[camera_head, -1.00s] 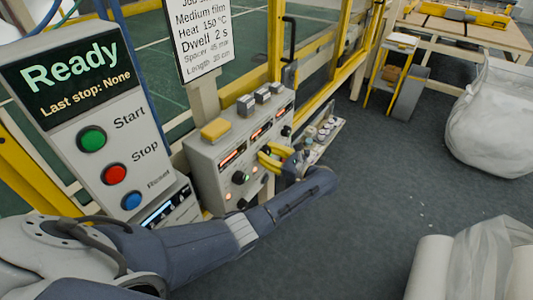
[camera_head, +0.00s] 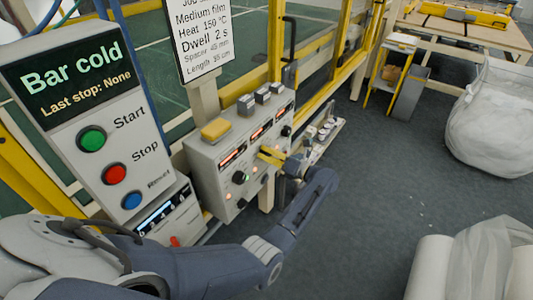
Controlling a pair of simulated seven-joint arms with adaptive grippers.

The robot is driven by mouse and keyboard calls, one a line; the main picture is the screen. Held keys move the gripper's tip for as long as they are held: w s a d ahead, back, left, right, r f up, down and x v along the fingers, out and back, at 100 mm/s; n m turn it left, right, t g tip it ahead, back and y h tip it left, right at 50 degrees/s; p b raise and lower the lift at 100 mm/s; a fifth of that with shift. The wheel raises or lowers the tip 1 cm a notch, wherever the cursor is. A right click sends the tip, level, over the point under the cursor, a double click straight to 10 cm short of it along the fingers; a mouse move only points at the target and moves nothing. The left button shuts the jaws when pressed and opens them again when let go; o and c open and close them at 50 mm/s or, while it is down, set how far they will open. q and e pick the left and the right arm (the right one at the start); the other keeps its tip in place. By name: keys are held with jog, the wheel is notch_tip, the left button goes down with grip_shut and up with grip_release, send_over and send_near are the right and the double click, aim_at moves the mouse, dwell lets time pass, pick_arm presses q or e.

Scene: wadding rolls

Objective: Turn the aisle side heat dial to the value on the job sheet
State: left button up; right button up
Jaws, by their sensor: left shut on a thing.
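The grey control box (camera_head: 213,163) stands left of centre, with red-lit displays, dials and small lamps on its front. The job sheet (camera_head: 205,42) hangs above it and reads Heat 150 °C, Dwell 2 s. My left gripper (camera_head: 267,156) has its yellow fingers together at the right part of the box front, shut on a dial that the fingers hide. I cannot read that dial's setting. A dark dial (camera_head: 239,177) left of the fingers is free, and another dark knob (camera_head: 286,131) sits at the box's right end. My right gripper is not in view.
The panel at left has a screen (camera_head: 65,77) reading "Bar cold, Last stop: None", with Start (camera_head: 92,139), Stop (camera_head: 115,174) and blue reset (camera_head: 132,201) buttons. A small shelf (camera_head: 325,135) adjoins the box. Yellow frame posts (camera_head: 275,40) stand behind.

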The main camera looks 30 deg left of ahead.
pick_arm(q)
jog(key=shift+m, duration=0.6)
jog(key=o, duration=1.3)
jog(key=shift+o, duration=0.2)
